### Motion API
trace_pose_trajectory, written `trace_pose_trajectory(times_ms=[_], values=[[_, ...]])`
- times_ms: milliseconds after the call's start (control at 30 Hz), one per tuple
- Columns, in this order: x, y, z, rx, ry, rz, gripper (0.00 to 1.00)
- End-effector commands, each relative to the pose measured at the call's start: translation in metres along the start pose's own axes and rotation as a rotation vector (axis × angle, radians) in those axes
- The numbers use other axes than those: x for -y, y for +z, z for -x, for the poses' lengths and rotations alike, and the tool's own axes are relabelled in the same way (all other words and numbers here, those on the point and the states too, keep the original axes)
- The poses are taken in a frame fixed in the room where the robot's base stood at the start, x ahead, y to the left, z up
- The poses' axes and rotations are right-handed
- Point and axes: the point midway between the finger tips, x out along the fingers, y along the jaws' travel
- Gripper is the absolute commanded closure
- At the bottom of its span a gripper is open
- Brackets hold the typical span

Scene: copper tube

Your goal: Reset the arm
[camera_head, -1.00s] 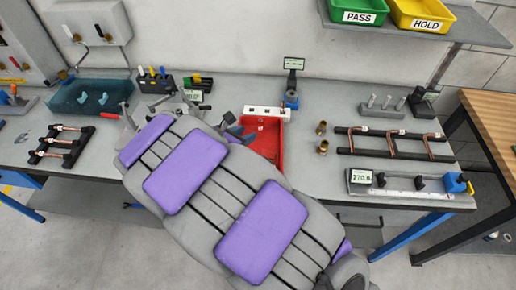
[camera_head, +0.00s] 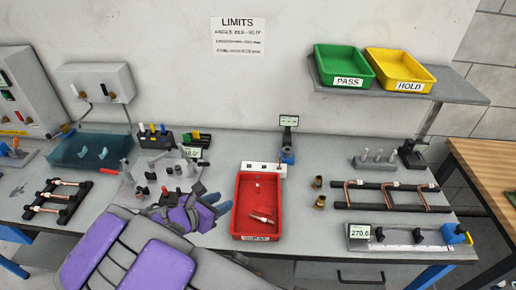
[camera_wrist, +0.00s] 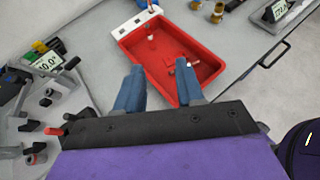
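My gripper (camera_wrist: 160,90) is open, its two blue fingers spread apart with nothing between them. In the head view my gripper (camera_head: 215,204) is partly hidden by my purple and grey arm, over the bench just left of the red tray (camera_head: 240,222). The red tray (camera_wrist: 140,60) lies just beyond the fingertips in the wrist view. A small copper piece with a pale part (camera_head: 262,218) lies in the tray; it also shows in the wrist view (camera_wrist: 183,63).
A bending fixture (camera_head: 165,175) stands left of my gripper. Racks of copper tubes stand at left (camera_head: 57,199) and right (camera_head: 385,196). A digital gauge (camera_head: 400,236) lies at front right. The green PASS bin (camera_head: 343,68) and yellow HOLD bin (camera_head: 400,70) sit on a raised shelf.

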Motion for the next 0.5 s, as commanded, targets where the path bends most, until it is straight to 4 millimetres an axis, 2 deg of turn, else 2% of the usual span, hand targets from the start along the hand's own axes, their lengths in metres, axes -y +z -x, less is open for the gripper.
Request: trace_pose_trajectory(times_ms=[167, 267, 367, 500], values=[[0.01, 0.007, -0.005, -0.008, -0.019, -0.029, 0.62], [0.032, 0.021, -0.017, -0.033, -0.089, -0.122, 0.62], [0.075, 0.043, -0.032, -0.074, -0.209, -0.292, 0.62], [0.152, 0.063, -0.046, -0.137, -0.418, -0.581, 0.62]])
